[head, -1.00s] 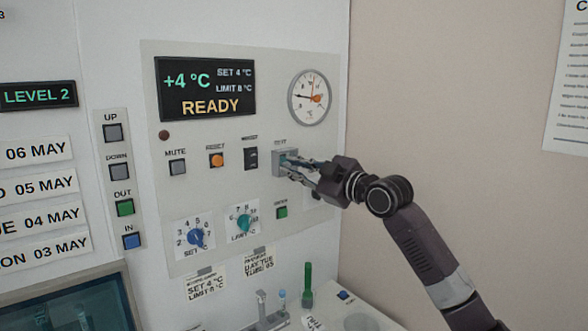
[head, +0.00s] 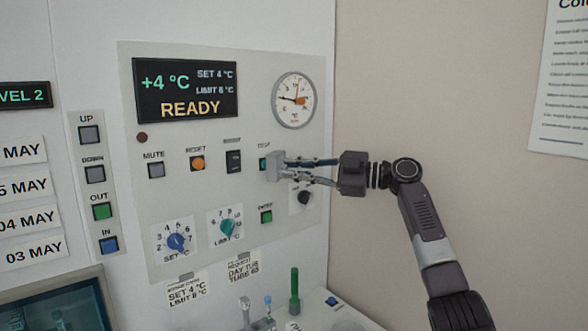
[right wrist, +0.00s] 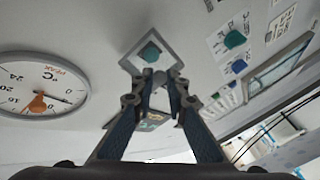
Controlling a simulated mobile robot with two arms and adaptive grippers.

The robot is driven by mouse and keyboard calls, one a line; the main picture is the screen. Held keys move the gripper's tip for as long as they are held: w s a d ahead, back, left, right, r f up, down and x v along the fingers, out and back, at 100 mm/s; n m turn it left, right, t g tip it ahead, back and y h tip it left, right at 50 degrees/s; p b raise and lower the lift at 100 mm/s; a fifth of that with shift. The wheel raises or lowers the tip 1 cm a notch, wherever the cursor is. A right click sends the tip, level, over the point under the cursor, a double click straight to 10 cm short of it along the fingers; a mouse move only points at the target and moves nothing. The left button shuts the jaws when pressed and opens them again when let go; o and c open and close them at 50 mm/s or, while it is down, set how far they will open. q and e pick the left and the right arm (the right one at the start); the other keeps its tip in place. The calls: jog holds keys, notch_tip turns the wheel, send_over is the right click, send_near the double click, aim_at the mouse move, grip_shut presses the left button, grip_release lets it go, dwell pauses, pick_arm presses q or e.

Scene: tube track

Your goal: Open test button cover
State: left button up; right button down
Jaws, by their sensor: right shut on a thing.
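The grey test button cover (head: 274,168) stands out from the panel under the TEST label in the head view, swung toward the right. The teal test button (head: 263,163) shows at its left edge. My right gripper (head: 283,167) comes in from the right and is shut on the cover. In the right wrist view, the teal button (right wrist: 150,53) shows inside a grey square frame just beyond my fingertips (right wrist: 157,80). The fingers hide part of the cover there. My left gripper is not in view.
The control panel (head: 190,215) carries a READY display (head: 186,90), a round gauge (head: 295,100), and a black switch (head: 233,161) left of the cover. A green button (head: 266,216) and a black knob (head: 304,197) sit below. A green-capped tube (head: 294,290) stands below the panel.

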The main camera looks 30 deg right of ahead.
jog(key=shift+d+n+g+y, duration=0.25)
jog(key=shift+n+g+y, duration=0.05)
jog(key=shift+f, duration=0.1)
dwell(0.3)
jog(key=c, duration=1.9)
grip_release()
jog(key=shift+d, duration=0.1)
notch_tip(320, 180, up, 10)
